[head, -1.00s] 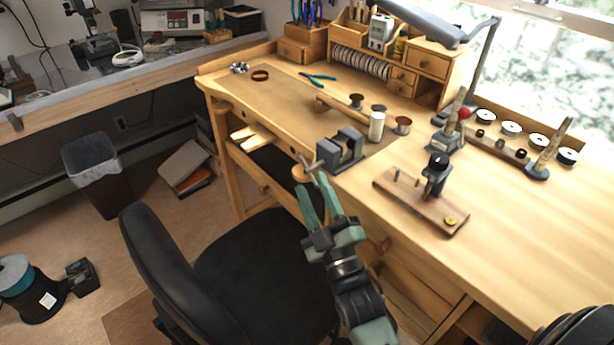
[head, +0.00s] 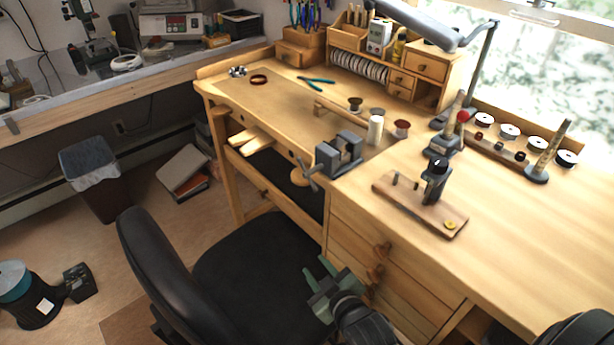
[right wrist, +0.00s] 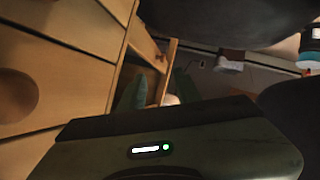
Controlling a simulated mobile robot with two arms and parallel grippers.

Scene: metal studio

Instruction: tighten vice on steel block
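The grey vice (head: 328,158) is fixed at the front edge of the workbench in the head view. Its bar handle (head: 308,172) sticks out at the front and stands tilted. I cannot clearly tell a steel block apart from the grey jaws at this size. My right gripper (head: 318,284) is below and in front of the vice, beside the bench drawers, apart from the handle. Its green fingers are spread with nothing between them. The right wrist view also shows the spread fingers (right wrist: 156,92), with neither vice nor handle visible there. My left gripper is not in view.
A black chair (head: 250,262) stands close to the left of my right gripper. Drawers with wooden knobs (head: 378,262) are at its right. A wooden board with a dark post (head: 436,182) and a white spool (head: 375,131) stand near the vice.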

